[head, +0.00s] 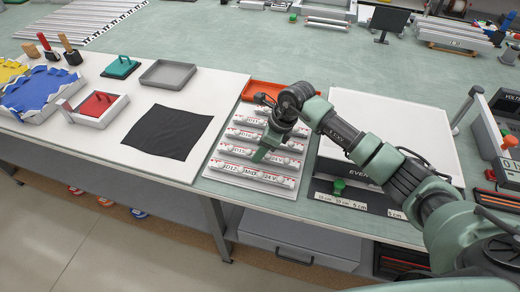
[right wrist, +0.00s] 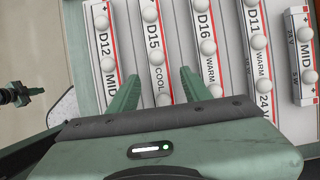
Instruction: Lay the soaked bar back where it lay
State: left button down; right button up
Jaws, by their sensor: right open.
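Several white bars with red edges and round white domes lie in rows on a pale board (head: 210,172) in the head view. The front one is the D12 bar (head: 250,173); it also shows in the right wrist view (right wrist: 104,45), beside the D15 bar (right wrist: 155,45), the D16 bar (right wrist: 207,48) and the D11 bar (right wrist: 257,50). A further bar marked MID (right wrist: 304,60) lies at the right. My right gripper (right wrist: 160,88) is open, its fingers either side of the D15 bar's near end. Whether they touch it, I cannot tell. My left gripper is out of view.
An orange tray (head: 262,86) lies behind the board. A white light panel (head: 415,125) stands to the right. A black cloth (head: 168,131), grey tray (head: 168,73) and red block (head: 97,104) in a white tray are at the left.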

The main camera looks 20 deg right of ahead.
jog(key=b+v, duration=0.2)
jog(key=v, duration=0.9)
jog(key=shift+d+r, duration=0.15)
jog(key=shift+r, duration=0.05)
jog(key=shift+s, duration=0.15)
